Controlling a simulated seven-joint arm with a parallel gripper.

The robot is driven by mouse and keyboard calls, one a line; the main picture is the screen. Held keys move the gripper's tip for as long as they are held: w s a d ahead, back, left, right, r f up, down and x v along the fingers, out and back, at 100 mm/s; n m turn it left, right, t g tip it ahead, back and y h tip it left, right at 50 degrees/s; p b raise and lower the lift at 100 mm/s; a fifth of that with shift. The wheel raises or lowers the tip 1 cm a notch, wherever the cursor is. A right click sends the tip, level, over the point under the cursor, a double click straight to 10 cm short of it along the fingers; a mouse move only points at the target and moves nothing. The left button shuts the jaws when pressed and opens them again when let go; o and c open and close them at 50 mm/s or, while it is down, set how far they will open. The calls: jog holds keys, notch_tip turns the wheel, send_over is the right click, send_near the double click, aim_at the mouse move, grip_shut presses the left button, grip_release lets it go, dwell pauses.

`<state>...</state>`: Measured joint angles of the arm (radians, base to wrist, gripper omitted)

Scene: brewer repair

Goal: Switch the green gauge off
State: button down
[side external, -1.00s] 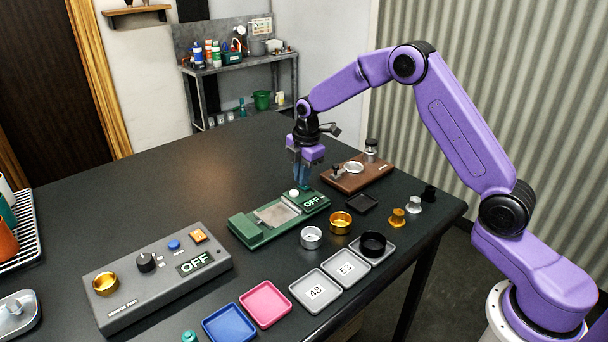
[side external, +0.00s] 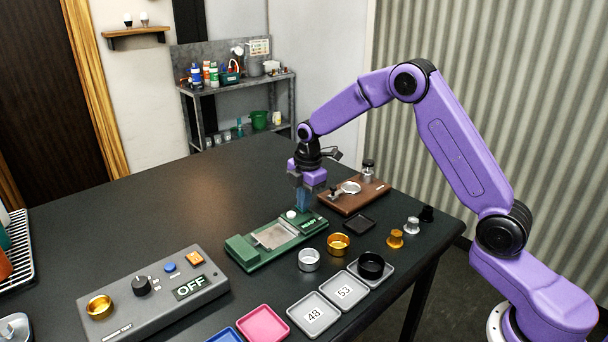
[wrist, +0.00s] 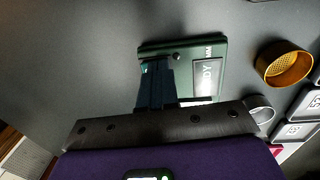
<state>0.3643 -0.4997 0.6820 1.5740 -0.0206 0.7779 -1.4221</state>
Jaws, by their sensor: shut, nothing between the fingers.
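The green gauge (side external: 253,252) lies on the dark table, with a pale plate (side external: 276,235) in its middle. A round white button (side external: 291,214) and a small display (side external: 308,224) are at its far right end. The display shows small green text; in the wrist view the display (wrist: 208,76) reads as ending in "DY". My gripper (side external: 302,208) is shut and empty, pointing down just above the button end. The picture does not settle whether its fingertips touch the button. In the wrist view my fingers (wrist: 155,85) cover part of the gauge (wrist: 190,45).
A brown board (side external: 368,196) with a ring lies just behind and right. Gold (side external: 339,244) and silver (side external: 309,260) cups stand in front. A grey control box (side external: 150,300) showing "OFF" is at the left. The table's back left is clear.

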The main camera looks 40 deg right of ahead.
notch_tip(320, 180, up, 14)
jog(key=shift+s, duration=0.4)
jog(key=shift+w, duration=0.1)
jog(key=shift+w+a, duration=0.1)
jog(key=shift+w, duration=0.05)
dwell(0.3)
jog(key=f, duration=0.4)
jog(key=w+f, duration=0.1)
jog(key=f, duration=0.8)
jog(key=shift+w+f, duration=0.35)
jog(key=shift+f, duration=0.05)
